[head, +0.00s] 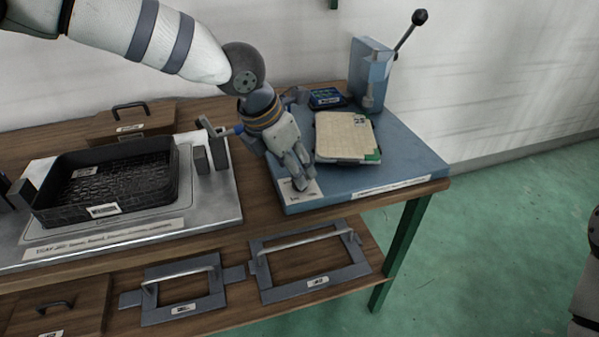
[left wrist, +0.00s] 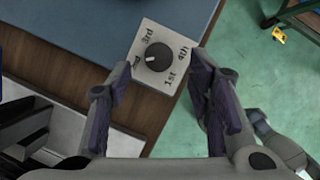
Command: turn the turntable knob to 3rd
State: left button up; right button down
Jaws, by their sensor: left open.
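The turntable knob (left wrist: 158,57) is a black round dial on a white plate (left wrist: 177,41) marked 3rd, 4th and 1st. A further label at the left is partly covered by a finger and ends in "d". A pale mark on the knob appears to point left, toward that covered label. My left gripper (left wrist: 163,98) is open, its fingers apart on either side of the plate's near edge, with nothing between them. In the head view, the left gripper (head: 299,176) reaches down over the plate (head: 312,190) at the blue base's front left corner and hides the knob.
The blue base (head: 400,165) carries a beige square panel (head: 345,135), a post with a black-tipped lever (head: 408,32) and a small dark box (head: 326,97). A black tray (head: 120,185) stands left. Framed handles (head: 310,262) lie on the lower shelf.

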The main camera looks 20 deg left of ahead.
pick_arm(q)
jog(key=x, duration=0.4)
jog(key=shift+w, duration=0.1)
pick_arm(e)
jog(key=shift+s+f, duration=0.2)
jog(key=shift+f, duration=0.1)
pick_arm(q)
grip_shut()
pick_arm(e)
jog(key=shift+s+f, duration=0.15)
